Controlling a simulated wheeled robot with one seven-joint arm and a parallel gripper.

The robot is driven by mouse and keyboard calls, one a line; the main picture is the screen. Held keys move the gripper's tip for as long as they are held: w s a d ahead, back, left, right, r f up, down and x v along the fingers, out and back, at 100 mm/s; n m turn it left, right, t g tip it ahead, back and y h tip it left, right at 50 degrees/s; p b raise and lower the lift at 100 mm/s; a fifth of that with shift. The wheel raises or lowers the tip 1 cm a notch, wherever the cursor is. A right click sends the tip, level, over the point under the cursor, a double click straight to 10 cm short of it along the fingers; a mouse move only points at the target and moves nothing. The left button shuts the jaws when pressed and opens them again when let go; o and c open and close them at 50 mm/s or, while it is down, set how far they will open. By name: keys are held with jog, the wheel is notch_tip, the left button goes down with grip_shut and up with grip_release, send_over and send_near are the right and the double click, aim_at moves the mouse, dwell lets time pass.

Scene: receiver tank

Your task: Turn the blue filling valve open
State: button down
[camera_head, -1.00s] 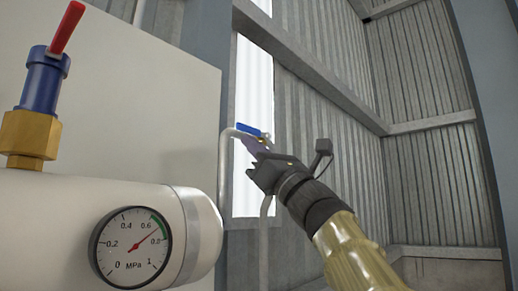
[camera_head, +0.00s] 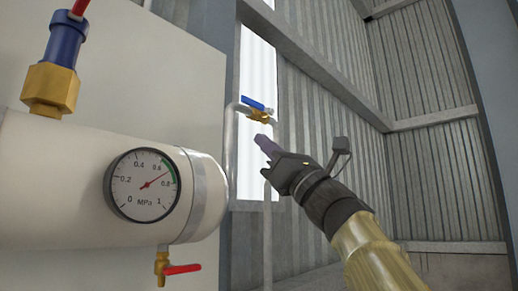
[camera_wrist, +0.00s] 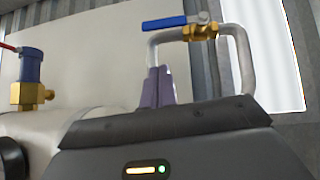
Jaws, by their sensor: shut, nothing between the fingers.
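The blue filling valve handle (camera_head: 253,103) sits on a brass valve body (camera_head: 260,116) in a bent grey pipe behind the tank's right end. In the wrist view the blue handle (camera_wrist: 165,23) points left from its brass body (camera_wrist: 200,32), roughly in line with the horizontal pipe run. My gripper (camera_head: 262,143) is below and slightly right of the valve in the head view, apart from it. In the wrist view the purple fingers (camera_wrist: 158,88) are together and empty, below the handle.
A white tank (camera_head: 60,185) with a pressure gauge (camera_head: 143,185) stands at left. A blue and brass fitting with a red lever (camera_head: 68,45) is on top, and a red-handled drain valve (camera_head: 182,269) hangs below. A corrugated wall (camera_head: 330,150) lies behind.

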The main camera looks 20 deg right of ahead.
jog(key=b+v, duration=0.3)
jog(key=v, duration=0.3)
jog(key=shift+s+f, duration=0.15)
jog(key=shift+f, duration=0.05)
dwell(0.4)
